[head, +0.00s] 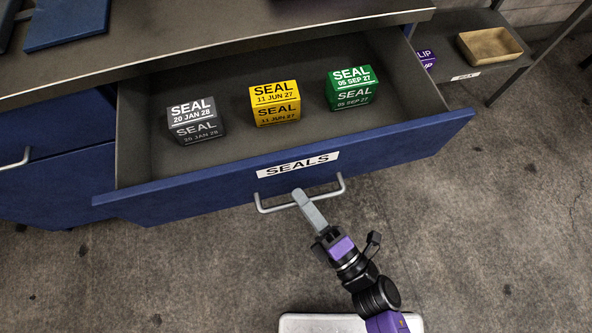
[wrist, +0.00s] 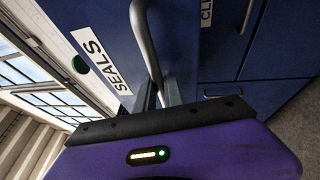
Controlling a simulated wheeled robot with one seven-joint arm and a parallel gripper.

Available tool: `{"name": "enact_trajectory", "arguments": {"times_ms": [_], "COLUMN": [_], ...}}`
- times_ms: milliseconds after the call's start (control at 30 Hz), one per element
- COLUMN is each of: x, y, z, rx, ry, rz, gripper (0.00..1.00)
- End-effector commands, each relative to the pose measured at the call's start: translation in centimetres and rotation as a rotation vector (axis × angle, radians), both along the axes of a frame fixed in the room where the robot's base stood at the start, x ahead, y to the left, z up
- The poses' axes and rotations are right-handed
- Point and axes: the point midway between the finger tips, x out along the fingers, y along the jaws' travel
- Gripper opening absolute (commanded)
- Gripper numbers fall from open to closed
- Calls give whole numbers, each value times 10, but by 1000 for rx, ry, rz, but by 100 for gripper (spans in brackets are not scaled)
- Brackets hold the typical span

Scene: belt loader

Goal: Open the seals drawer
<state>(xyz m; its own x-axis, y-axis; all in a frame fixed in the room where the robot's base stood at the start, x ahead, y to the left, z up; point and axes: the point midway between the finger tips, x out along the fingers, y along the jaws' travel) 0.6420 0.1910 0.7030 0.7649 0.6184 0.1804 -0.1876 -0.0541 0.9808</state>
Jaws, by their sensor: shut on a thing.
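The blue seals drawer (head: 205,188) stands pulled out from under the bench in the head view, with a white SEALS label (head: 297,165) on its front. Inside sit a grey seal box (head: 196,121), a yellow seal box (head: 274,104) and a green seal box (head: 351,88), spaced apart. My gripper (head: 302,199) is shut on the drawer's grey bar handle (head: 330,193), near its middle. In the wrist view my gripper (wrist: 163,95) also shows on the handle (wrist: 146,40), beside the SEALS label (wrist: 101,60).
The grey bench top (head: 200,30) lies above the drawer. Another blue drawer front (head: 60,175) with a handle is at left. At right, a low shelf (head: 480,78) holds a tan tray (head: 490,46) and a purple box (head: 427,60). The floor in front is clear.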

Motion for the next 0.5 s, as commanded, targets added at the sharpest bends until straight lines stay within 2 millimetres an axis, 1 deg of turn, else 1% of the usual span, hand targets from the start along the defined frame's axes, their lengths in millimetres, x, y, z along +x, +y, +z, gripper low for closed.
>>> {"name": "enact_trajectory", "arguments": {"times_ms": [33,100,200,500], "x": [-7,-14,-20,-25], "y": [-3,-5,-6,-8], "z": [-1,-1,-1,-1], "rx": [-1,-1,-1,-1], "ry": [4,3,2,0], "rz": [-2,-1,-1,-2], "gripper": [0,0,0,0]}}
